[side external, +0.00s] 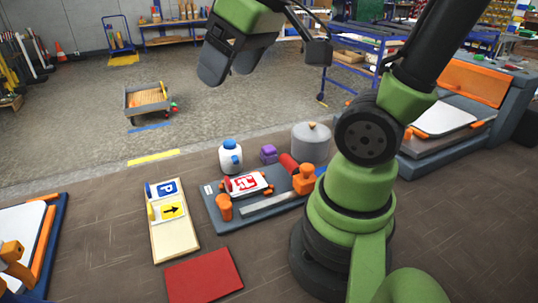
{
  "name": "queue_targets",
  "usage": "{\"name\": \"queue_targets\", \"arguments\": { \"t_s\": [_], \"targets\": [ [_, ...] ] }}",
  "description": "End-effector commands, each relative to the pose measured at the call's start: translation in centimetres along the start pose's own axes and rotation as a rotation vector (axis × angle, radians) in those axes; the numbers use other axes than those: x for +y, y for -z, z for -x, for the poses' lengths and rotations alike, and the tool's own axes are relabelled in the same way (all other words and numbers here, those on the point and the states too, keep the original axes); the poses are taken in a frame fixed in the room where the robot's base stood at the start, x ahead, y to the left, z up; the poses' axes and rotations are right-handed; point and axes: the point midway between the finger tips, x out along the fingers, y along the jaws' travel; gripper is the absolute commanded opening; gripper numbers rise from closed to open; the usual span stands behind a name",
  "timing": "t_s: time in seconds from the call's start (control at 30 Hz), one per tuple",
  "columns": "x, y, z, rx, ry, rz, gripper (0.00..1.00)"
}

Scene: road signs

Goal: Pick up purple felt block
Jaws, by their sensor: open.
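A small purple felt block (269,154) sits on the brown work surface, between a white-and-blue bottle and a grey pot. It stands just behind the grey sign-printing board. My gripper (224,72) is high above the work, up and to the left of the block, pointing down. Its two dark fingers look apart with nothing between them. It is well clear of the block.
The white-and-blue bottle (230,157) stands left of the block and the grey lidded pot (311,142) right of it. The grey board (238,206) holds a red-and-white sign and orange clamps. A sign tray (172,238) and red mat (203,276) lie in front.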

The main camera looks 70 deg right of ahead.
Motion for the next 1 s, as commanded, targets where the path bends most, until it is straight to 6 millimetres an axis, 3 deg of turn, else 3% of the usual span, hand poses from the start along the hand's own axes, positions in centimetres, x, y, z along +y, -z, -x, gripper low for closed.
{"name": "queue_targets", "arguments": {
  "t_s": [0.1,0.27,0.37,0.5,0.6,0.77,1.0],
  "targets": [
    [4.0,2.2,-2.9,-0.103,-0.066,0.155,0.72],
    [10.2,3.2,-7.0,-0.247,-0.085,0.384,0.72],
    [14.6,2.6,-9.9,-0.338,-0.058,0.522,0.72],
    [19.9,0.2,-13.5,-0.436,0.014,0.694,0.72],
    [22.6,-1.8,-15.4,-0.477,0.07,0.785,0.72],
    [24.6,-3.8,-16.9,-0.505,0.125,0.87,0.72],
    [25.1,-5.6,-19.8,-0.509,0.14,0.888,0.72]
  ]
}}
